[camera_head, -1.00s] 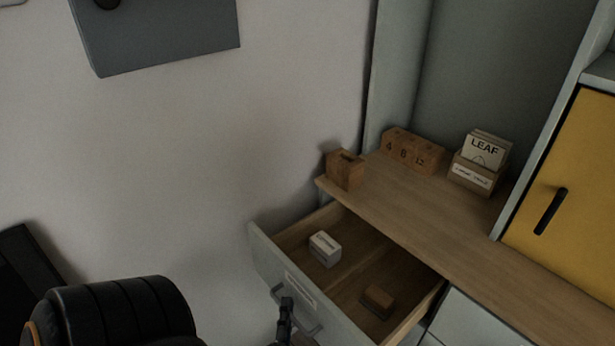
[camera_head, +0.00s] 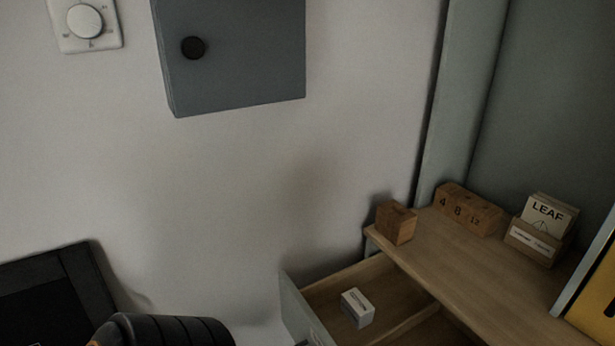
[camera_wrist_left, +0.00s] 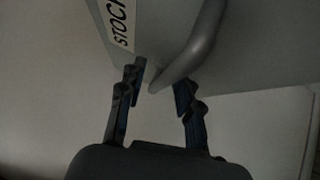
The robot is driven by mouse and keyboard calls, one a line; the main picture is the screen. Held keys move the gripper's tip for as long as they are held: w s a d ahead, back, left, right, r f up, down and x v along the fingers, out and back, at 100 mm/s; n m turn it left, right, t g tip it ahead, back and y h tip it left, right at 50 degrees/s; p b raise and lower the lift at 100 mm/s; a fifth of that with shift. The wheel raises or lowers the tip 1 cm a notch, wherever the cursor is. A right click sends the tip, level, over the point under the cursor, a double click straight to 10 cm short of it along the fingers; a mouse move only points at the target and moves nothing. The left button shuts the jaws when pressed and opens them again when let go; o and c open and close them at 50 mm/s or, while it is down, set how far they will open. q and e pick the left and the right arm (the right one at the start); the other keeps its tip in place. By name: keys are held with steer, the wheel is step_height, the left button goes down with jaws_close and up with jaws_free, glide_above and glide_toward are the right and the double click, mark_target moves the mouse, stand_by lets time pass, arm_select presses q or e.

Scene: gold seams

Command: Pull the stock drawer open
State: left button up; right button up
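The stock drawer (camera_head: 294,308) stands pulled out from under the wooden counter at the lower right of the head view, its inside showing. Its lower front is cut off by the picture's edge. In the left wrist view its grey front (camera_wrist_left: 262,62) carries a white label (camera_wrist_left: 122,24) reading "STOC", partly cut off, and a curved grey bar handle (camera_wrist_left: 192,50). My left gripper (camera_wrist_left: 160,92) is open, its fingers apart on either side of the handle's near end. I cannot tell whether they touch it. My right gripper is in neither view.
A small white box (camera_head: 357,308) lies in the drawer beside a divider. On the counter (camera_head: 455,258) stand a wooden block (camera_head: 396,223), number blocks (camera_head: 468,210) and a LEAF card holder (camera_head: 538,240). A grey wall cabinet (camera_head: 235,60) hangs above.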

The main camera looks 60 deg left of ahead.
arm_select(q)
steer(key=v, duration=1.2)
stand_by(0.4)
steer(key=w+d+f+m+g+h, duration=0.1)
steer(key=d+f+m+h, duration=0.25)
steer(key=f+m, duration=0.3)
steer(key=w+d+f+m+g+h, duration=0.1)
steer(key=w+d+f+m+h, duration=0.15)
steer(key=f+m+h, duration=0.4)
steer(key=w+d+f+m+h, duration=0.15)
steer(key=d+f+m, duration=0.25)
steer(key=f, duration=0.5)
steer(key=s+a+f+m+g, duration=0.3)
steer(key=s+f+m+g, duration=0.3)
steer(key=s+f, duration=0.2)
steer(key=s+a+f+m+g+h, duration=0.1)
steer(key=s+a+f+m+g, duration=0.2)
steer(key=s+f+m+g, duration=0.2)
steer(key=s+f+m, duration=0.2)
steer(key=s+f, duration=0.1)
steer(key=f, duration=0.1)
steer(key=shift+s+a+f+g, duration=0.2)
steer(key=shift+f+g, duration=0.1)
steer(key=shift+g, duration=0.1)
